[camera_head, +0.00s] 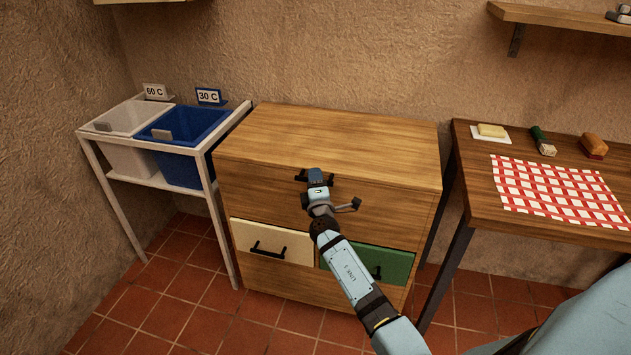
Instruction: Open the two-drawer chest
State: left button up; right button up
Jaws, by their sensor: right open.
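The wooden chest (345,128) stands against the wall in the middle of the view. Below are a cream drawer front (262,238) at left and a green drawer front (397,265) at right, each with a black handle. All fronts look shut. My right forearm hides part of the green front. My left gripper is out of view.
At left, a white rack (215,195) holds a white bin (122,150) and a blue bin (187,175). At right, a wooden table (475,160) bears a red checked cloth (555,190) and small items. Tiled floor lies bare before the chest.

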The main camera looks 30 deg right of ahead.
jog(key=shift+r, duration=0.1)
grip_shut()
